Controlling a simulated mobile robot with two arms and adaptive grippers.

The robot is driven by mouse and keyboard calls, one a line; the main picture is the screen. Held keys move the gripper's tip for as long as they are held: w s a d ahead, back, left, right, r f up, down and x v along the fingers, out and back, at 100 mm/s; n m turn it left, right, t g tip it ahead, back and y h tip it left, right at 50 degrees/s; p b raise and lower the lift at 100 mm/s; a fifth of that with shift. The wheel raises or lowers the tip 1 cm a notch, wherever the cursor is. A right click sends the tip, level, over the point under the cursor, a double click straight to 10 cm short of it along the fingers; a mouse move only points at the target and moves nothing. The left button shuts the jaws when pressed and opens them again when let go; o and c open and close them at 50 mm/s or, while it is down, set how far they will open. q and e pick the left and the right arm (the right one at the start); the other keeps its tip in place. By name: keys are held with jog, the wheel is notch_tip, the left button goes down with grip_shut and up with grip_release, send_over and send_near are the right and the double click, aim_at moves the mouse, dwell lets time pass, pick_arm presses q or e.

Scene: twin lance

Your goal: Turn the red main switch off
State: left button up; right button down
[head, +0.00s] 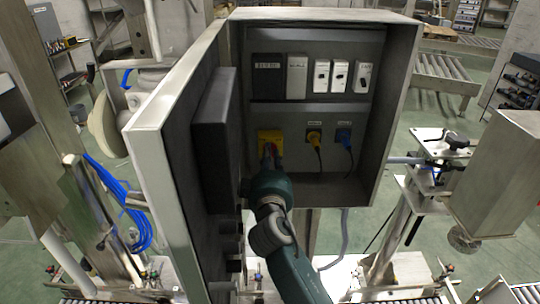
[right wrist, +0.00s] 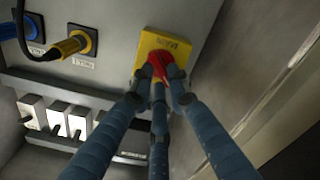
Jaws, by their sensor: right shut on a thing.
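The red main switch (right wrist: 166,67) sits on a yellow plate (right wrist: 150,48) in the right wrist view. In the head view the yellow plate (head: 270,138) is at the lower left of the open cabinet's back panel, with the switch mostly hidden by my gripper. My right gripper (head: 269,160) reaches into the cabinet. In the right wrist view its blue fingers (right wrist: 160,92) close around the red knob and touch it. The knob's exact turn angle is hard to tell. My left gripper is not in view.
The cabinet door (head: 165,130) stands open left of my right arm. A yellow plug (head: 314,138) and a blue plug (head: 343,138) with cables are right of the switch. White breakers (head: 340,76) sit above. The cabinet's right wall (head: 400,110) bounds the space.

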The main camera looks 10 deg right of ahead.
jog(key=c, duration=1.7)
grip_release()
jog(key=shift+o, duration=0.2)
jog(key=shift+s, duration=0.1)
jog(key=s+a, duration=0.2)
jog(key=s, duration=0.9)
jog(key=shift+s+a, duration=0.2)
jog(key=shift+s, duration=0.1)
jog(key=shift+f, duration=0.1)
